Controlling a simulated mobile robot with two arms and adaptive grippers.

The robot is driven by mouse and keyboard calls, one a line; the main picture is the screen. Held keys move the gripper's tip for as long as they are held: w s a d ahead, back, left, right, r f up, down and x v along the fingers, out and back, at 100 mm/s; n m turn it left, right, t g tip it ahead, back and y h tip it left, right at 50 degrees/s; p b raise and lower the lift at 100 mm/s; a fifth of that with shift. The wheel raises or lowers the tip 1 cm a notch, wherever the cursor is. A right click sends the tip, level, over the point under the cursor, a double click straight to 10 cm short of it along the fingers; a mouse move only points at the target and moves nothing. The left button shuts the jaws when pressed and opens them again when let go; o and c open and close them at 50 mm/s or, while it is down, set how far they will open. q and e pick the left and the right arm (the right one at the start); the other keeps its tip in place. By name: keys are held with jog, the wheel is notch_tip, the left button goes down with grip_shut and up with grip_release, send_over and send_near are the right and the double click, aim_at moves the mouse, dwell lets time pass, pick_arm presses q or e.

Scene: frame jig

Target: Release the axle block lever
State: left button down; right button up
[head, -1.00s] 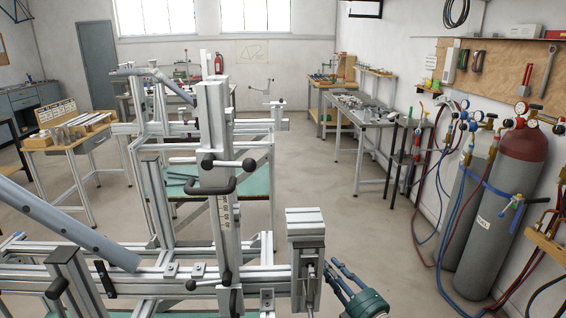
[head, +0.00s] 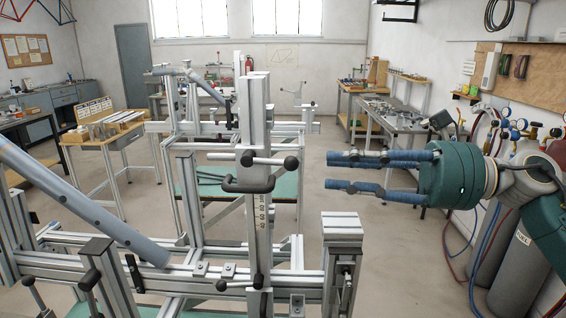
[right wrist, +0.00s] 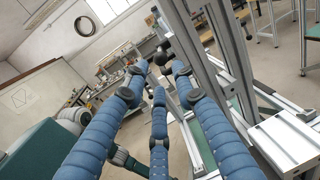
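The jig's upright post (head: 257,120) carries a silver bar with black knobs (head: 270,161) and a black looped handle (head: 250,186). Small black-knobbed levers sit lower: one at the post's foot (head: 257,281), one on the rail (head: 222,285), one at the left (head: 90,280). A metal end block (head: 342,228) stands at the rail's right end. Which lever is the axle block lever I cannot tell. My right gripper (head: 332,171) is open and empty, right of the post and above the end block. Its blue fingers (right wrist: 160,76) point toward black knobs (right wrist: 205,32) in the right wrist view. My left gripper is out of view.
A blue-grey tube (head: 85,208) slants across the jig's left side. A second jig stands behind, on a green-topped table (head: 283,187). Gas cylinders (head: 518,255) and hoses stand at the right wall. Open floor (head: 385,265) lies between the jig and them.

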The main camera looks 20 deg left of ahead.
aim_at(280, 163)
jog(key=a+p, duration=0.1)
jog(key=a, duration=0.2)
jog(key=a+p, duration=0.1)
jog(key=a, duration=0.2)
jog(key=s+a+p, duration=0.1)
jog(key=a, duration=0.1)
jog(key=shift+s+a+r+p, duration=0.1)
jog(key=shift+a+r+p, duration=0.05)
jog(key=shift+a+p, duration=0.25)
jog(key=shift+a, duration=0.65)
grip_shut()
